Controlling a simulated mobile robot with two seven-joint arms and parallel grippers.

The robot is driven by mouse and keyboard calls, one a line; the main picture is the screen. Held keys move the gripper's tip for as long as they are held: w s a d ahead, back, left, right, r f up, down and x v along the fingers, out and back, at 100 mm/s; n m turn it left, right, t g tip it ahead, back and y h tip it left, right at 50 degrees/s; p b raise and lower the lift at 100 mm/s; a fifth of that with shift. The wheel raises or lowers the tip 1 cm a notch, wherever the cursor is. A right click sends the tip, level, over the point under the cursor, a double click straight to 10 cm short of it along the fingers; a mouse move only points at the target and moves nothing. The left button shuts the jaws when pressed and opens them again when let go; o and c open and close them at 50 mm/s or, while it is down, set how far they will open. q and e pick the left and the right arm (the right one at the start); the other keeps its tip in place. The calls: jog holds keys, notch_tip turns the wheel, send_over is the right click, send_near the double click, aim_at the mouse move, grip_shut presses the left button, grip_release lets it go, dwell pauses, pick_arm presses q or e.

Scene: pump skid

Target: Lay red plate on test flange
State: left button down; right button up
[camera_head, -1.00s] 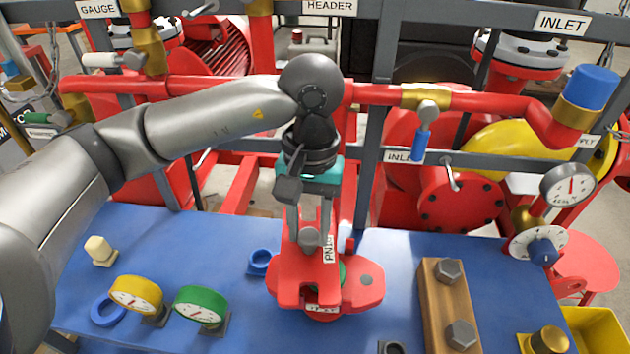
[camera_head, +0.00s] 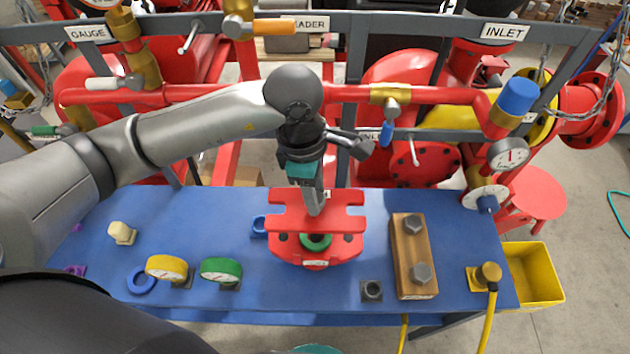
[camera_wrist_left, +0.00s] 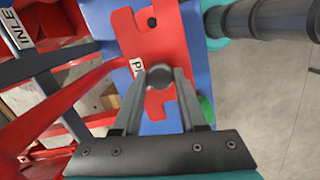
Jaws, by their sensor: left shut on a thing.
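The red plate (camera_head: 315,222), flat with notched edges, is held by its grey knob in my left gripper (camera_head: 316,203). The left wrist view shows the fingers (camera_wrist_left: 160,88) shut on that knob and the plate (camera_wrist_left: 158,42) beyond them, with a white label. The red test flange (camera_head: 343,250) is on the blue bench, with a green ring (camera_head: 315,243) at its middle. In the head view the plate overlaps the flange's back part, leaving most of the ring showing; the gap between them cannot be judged. My right gripper is not in view.
On the blue bench (camera_head: 200,212), yellow (camera_head: 166,268) and green (camera_head: 220,270) gauges stand left of the flange. A wooden block with two bolts (camera_head: 410,258) stands right. Red pipework (camera_head: 230,92) runs behind the bench.

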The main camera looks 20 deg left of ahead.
pick_arm(q)
jog(key=shift+f+b, duration=0.55)
jog(key=shift+f, duration=0.35)
jog(key=shift+f+b, duration=1.2)
jog(key=shift+f, duration=0.85)
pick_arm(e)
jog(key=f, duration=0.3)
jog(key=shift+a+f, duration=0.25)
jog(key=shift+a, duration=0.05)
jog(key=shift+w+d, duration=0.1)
pick_arm(q)
jog(key=shift+w+b, duration=0.1)
jog(key=shift+b, duration=0.8)
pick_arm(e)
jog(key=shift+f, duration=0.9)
pick_arm(q)
jog(key=shift+f+b, duration=2.2)
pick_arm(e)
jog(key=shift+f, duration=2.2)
pick_arm(q)
jog(key=shift+c, duration=1.9)
grip_release()
